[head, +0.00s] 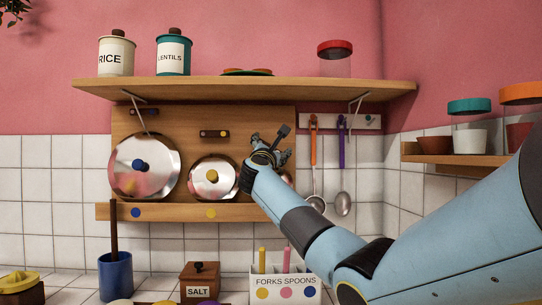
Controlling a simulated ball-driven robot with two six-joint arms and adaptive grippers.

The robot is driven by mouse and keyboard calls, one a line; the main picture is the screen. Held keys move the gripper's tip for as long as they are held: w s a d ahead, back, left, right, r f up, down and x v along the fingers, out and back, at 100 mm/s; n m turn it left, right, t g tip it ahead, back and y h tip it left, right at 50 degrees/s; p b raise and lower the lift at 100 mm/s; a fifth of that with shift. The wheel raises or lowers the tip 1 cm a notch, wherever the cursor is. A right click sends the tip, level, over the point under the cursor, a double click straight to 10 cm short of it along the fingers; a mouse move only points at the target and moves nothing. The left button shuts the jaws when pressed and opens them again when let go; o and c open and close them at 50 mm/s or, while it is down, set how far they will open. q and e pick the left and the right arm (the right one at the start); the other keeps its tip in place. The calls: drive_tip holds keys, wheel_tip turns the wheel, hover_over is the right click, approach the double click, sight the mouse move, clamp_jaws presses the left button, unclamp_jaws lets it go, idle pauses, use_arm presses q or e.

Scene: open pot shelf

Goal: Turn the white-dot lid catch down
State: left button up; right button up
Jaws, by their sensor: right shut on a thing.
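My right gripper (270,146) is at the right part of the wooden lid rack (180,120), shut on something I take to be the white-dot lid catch. The gripper and wrist cover this spot, so the catch's white dot and angle cannot be made out. Behind my wrist, only a sliver of a third metal lid (288,177) shows. To the left, a catch with a yellow dot (214,133) lies level above a lid with a yellow knob (198,189). A blue-dot catch (138,111) lies level above a larger lid with a blue knob (126,180). My left gripper is out of view.
A wooden shelf (240,89) with jars overhangs the rack. A ladle (343,203) and other utensils hang close to the right. Below stand a blue pot (115,276), a salt box (201,282) and a forks-and-spoons holder (286,289).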

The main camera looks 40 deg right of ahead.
drive_tip(key=shift+f+m+g+b, duration=0.15)
drive_tip(key=shift+m+g+b, duration=0.25)
drive_tip(key=shift+m, duration=0.1)
drive_tip(key=o, duration=1.6)
drive_tip(key=v, duration=1.2)
drive_tip(key=shift+f, duration=0.15)
